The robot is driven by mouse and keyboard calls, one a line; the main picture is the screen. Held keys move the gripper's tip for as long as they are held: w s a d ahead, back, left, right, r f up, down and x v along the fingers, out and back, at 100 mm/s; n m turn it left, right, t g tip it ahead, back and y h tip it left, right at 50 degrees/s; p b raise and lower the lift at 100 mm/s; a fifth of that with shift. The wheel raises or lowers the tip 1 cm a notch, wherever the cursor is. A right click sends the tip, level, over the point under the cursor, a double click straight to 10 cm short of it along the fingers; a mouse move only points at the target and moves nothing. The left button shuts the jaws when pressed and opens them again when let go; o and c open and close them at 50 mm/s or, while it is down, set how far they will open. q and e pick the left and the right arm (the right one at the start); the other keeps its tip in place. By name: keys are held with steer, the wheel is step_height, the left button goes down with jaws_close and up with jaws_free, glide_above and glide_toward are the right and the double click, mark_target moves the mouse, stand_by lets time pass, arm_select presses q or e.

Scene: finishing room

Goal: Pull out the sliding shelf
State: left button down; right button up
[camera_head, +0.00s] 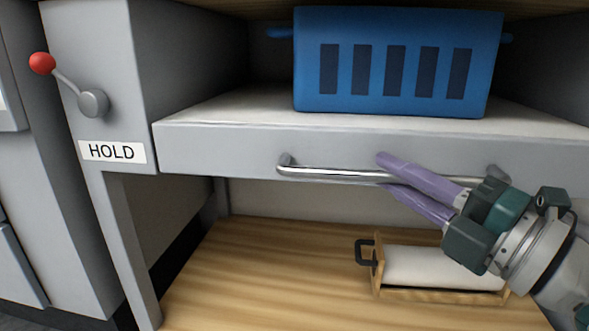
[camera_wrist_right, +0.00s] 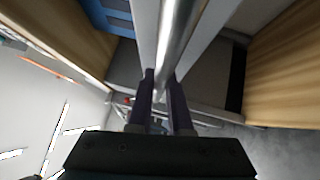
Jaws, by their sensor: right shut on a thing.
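The sliding shelf (camera_head: 215,147) is a pale grey board with a thick front edge, set in a grey cabinet. A chrome bar handle (camera_head: 330,172) runs along its front; it also shows in the right wrist view (camera_wrist_right: 178,35). My right gripper (camera_head: 382,172) comes in from the right with its purple fingers above and below the bar, shut on it. In the right wrist view the right gripper's fingers (camera_wrist_right: 161,88) lie on both sides of the bar. My left gripper is not in view.
A blue slotted crate (camera_head: 395,60) stands on the shelf. Left of the shelf is a red-knobbed lever (camera_head: 68,80) above a "HOLD" label (camera_head: 112,152). Below, a wooden tray with a white roll (camera_head: 440,268) sits on a wooden board (camera_head: 260,265).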

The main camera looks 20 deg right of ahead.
jaws_close()
stand_by(1.0)
